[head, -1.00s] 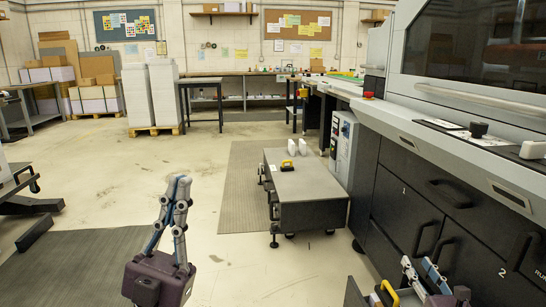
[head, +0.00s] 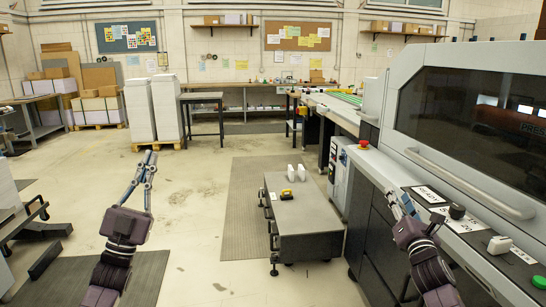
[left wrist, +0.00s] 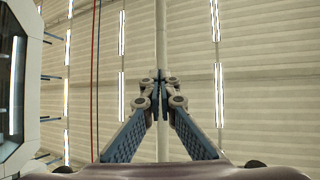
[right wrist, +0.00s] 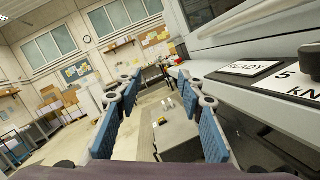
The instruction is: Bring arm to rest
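My left gripper (head: 150,155) is raised over the open floor at the left of the head view. In the left wrist view its fingertips (left wrist: 160,80) meet, with nothing between them. My right gripper (head: 397,195) is at the right of the head view, in front of the press console. In the right wrist view its fingers (right wrist: 157,85) stand apart with nothing between them. Both grippers are empty.
A low grey cart (head: 315,210) stands between my arms, with a yellow and black object (head: 286,194) and two white pieces (head: 296,170) on it. The large press (head: 470,125) with a sloped console fills the right side.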

